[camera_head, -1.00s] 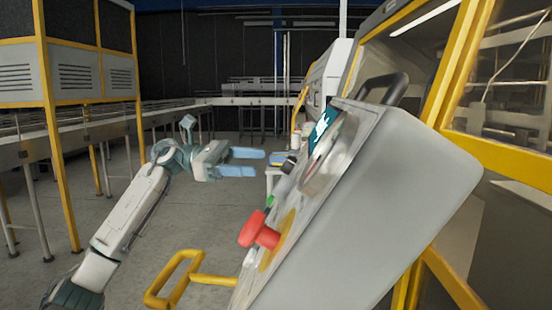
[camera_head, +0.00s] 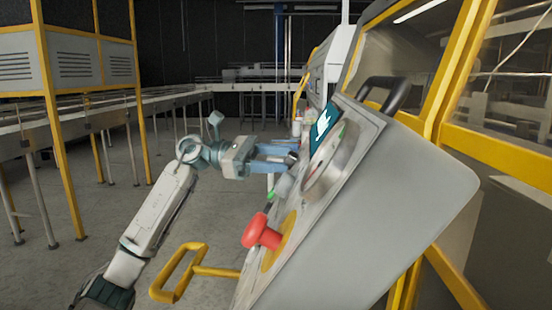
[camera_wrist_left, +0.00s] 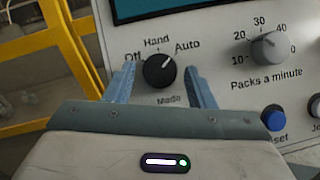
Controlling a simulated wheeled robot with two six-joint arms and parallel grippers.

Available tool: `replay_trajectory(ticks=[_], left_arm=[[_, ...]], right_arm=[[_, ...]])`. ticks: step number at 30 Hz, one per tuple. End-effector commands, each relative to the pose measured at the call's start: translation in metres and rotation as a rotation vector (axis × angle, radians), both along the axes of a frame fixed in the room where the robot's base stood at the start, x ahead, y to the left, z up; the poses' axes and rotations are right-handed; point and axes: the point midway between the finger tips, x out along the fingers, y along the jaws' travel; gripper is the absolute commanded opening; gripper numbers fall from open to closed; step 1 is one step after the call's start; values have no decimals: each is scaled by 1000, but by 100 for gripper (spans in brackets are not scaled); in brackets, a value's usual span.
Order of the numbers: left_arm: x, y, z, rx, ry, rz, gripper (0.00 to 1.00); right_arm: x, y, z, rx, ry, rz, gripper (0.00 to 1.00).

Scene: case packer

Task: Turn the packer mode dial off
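The black mode dial (camera_wrist_left: 160,71) sits on the light control panel in the left wrist view, labelled Off, Hand and Auto. Its white mark appears to point up and right, towards Auto. My left gripper (camera_wrist_left: 161,85) is open, with one blue finger on each side of the dial. I cannot tell whether either finger touches it. In the head view my left gripper (camera_head: 285,158) reaches the left face of the tilted control box (camera_head: 390,180). The dial cannot be made out clearly there. My right gripper is out of view.
Near the mode dial are a grey packs-a-minute knob (camera_wrist_left: 269,47) and a blue button (camera_wrist_left: 274,118). A red mushroom button (camera_head: 262,231) sticks out lower on the box, near a yellow handle (camera_head: 178,272). Open floor lies to the left, before the conveyors.

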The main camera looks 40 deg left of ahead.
Motion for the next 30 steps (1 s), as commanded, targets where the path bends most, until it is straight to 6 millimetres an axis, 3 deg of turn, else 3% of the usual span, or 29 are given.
replay_trajectory(ticks=[1,5,6,16,26,30], left_arm=[[0,0,0,0,0,0,39],[0,0,0,0,0,0,13],[0,0,0,0,0,0,12],[-1,0,-1,-19,38,26,12],[-4,-1,0,-110,213,141,12],[-5,-2,2,-164,315,209,12]], right_arm=[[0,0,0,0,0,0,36],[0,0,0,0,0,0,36],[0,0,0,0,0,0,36],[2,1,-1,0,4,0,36],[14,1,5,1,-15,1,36],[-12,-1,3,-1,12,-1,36]])
